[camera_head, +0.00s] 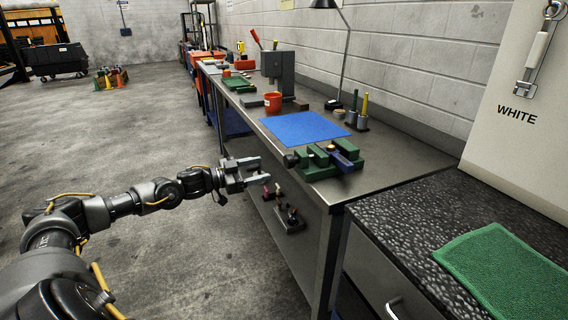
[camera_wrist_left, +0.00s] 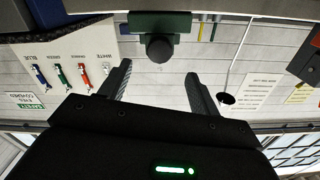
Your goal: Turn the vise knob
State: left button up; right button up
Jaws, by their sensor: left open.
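The green vise (camera_head: 318,172) sits on the metal workbench near its right end. Its dark round knob (camera_head: 289,160) sticks out on the left side, towards my arm. My left gripper (camera_head: 260,171) is open and empty, just left of the bench edge, with its fingers pointing at the knob and a gap between. In the left wrist view the knob (camera_wrist_left: 159,48) shows ahead of and between the two spread fingers (camera_wrist_left: 158,72), not touched by them. The green vise body (camera_wrist_left: 150,20) is behind it. My right gripper is not in view.
A blue mat (camera_head: 304,128) lies behind the vise, with a red cup (camera_head: 272,103) beyond it. Small holders (camera_head: 357,122) stand near the wall. A lower shelf holds small tools (camera_head: 290,220). A dark counter with a green cloth (camera_head: 505,270) is at right.

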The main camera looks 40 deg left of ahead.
aim_at(286, 162)
pick_arm(q)
jog(key=p+x, duration=0.1)
jog(key=x, duration=0.7)
jog(key=shift+w, duration=0.15)
jog(key=shift+w+d, duration=0.25)
jog(key=shift+w, duration=0.15)
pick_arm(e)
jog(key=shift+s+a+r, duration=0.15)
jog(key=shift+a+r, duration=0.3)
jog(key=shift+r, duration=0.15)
pick_arm(q)
jog(key=c, duration=1)
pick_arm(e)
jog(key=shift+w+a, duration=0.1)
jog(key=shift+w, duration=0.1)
